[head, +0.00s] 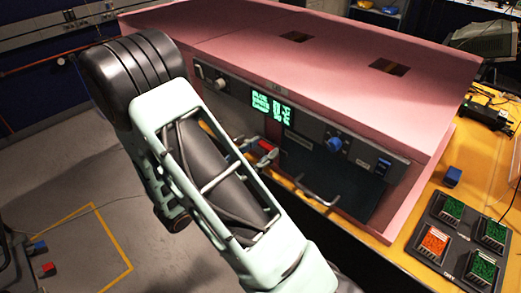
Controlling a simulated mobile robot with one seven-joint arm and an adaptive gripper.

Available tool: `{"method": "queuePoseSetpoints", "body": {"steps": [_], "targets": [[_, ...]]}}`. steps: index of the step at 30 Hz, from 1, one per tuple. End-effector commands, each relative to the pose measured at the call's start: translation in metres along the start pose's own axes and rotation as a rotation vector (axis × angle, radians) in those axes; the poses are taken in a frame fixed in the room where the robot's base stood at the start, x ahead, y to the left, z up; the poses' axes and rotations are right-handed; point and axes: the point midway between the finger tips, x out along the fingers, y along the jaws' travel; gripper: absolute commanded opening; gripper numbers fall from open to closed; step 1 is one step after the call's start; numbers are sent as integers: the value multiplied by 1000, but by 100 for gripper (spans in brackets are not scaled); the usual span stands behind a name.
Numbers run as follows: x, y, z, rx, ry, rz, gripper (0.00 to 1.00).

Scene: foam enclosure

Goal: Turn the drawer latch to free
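A pink foam enclosure (262,50) stands on the orange-yellow bench, with a dark grey front panel set in it. A silver bar handle (318,193) sits low on the dark front, at its right part. A round blue knob (335,145) is on the panel above it, and a pale knob (220,85) is at the upper left. Which part is the drawer latch I cannot tell. A small red piece (265,146) shows just right of my arm. My arm crosses the foreground and hides part of the lower front. My gripper cannot be made out.
A green-lit display (272,107) is between the knobs. A small blue block (452,176) lies on the bench at right. A dark tray (448,262) with several green and orange compartments stands front right. Floor at left is mostly open.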

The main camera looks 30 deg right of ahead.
Motion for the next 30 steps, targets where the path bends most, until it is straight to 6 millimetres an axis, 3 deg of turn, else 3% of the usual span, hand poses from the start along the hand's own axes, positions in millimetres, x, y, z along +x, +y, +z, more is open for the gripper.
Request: {"method": "queuePoseSetpoints", "body": {"steps": [6,17,30], "targets": [[0,0,0,0,0,0,16],[0,0,-2,65,0,0,16],[-1,-1,-6,416,2,1,16]]}}
